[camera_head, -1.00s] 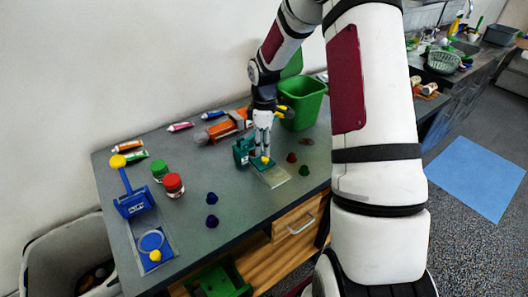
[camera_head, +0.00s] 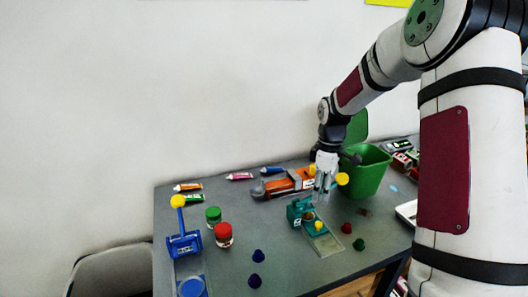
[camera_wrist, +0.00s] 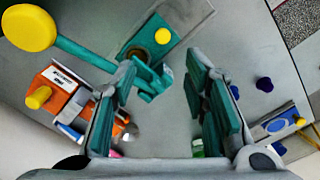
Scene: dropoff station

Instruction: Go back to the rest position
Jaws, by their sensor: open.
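My gripper (camera_head: 323,192) is open and empty, hanging above the table beside the teal device (camera_head: 300,211). Its two teal-padded fingers (camera_wrist: 165,85) stand wide apart in the wrist view. The teal device has a flat grey plate (camera_head: 326,244), a yellow button and a lever with a yellow ball (camera_head: 342,179). In the wrist view the lever ball (camera_wrist: 28,28) is at upper left and part of the device lies beyond the fingers. My fingers appear apart from it.
An orange device (camera_head: 283,187) and a green bin (camera_head: 370,172) stand behind. A blue device (camera_head: 184,245), a green-lidded jar (camera_head: 213,215), a red-lidded jar (camera_head: 223,236) and small dark blue pieces (camera_head: 257,256) are left. Paint tubes (camera_head: 240,176) lie along the wall.

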